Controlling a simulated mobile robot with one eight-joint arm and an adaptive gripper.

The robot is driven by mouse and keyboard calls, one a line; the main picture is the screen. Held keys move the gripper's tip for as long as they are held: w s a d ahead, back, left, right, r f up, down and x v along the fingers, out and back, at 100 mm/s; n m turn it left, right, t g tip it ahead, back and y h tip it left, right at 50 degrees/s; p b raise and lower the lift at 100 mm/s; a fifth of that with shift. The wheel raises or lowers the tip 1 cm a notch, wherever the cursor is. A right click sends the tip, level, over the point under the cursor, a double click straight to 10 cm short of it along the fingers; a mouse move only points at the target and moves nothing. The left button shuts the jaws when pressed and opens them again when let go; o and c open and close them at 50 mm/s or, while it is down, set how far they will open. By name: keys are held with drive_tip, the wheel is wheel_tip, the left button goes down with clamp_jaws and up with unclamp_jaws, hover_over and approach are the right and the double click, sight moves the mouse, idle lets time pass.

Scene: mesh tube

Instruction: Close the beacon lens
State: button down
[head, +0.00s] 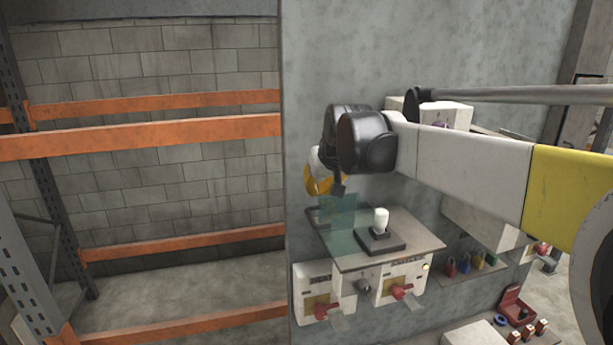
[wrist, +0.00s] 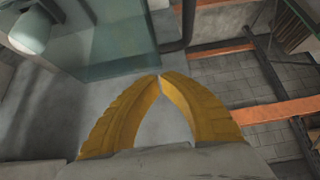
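The beacon lens (head: 338,232) is a translucent teal panel standing open at the left part of the small shelf. Beside it, to the right, a white beacon lamp (head: 381,218) stands upright on a dark base and is uncovered. My gripper (head: 319,190) is above and left of the panel, with its yellow fingers pointing down. In the wrist view the yellow fingertips (wrist: 160,76) meet with nothing between them. The lens (wrist: 112,45) shows just beyond them, and the lamp (wrist: 30,30) is at the upper left. I cannot tell whether the fingers touch the lens.
The shelf (head: 405,242) is fixed to a grey wall panel. Below it are switch boxes with red handles (head: 402,290).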

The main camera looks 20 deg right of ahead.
drive_tip(key=shift+s+f, duration=0.1)
drive_tip(key=shift+s, duration=0.2)
drive_tip(key=shift+s, duration=0.15)
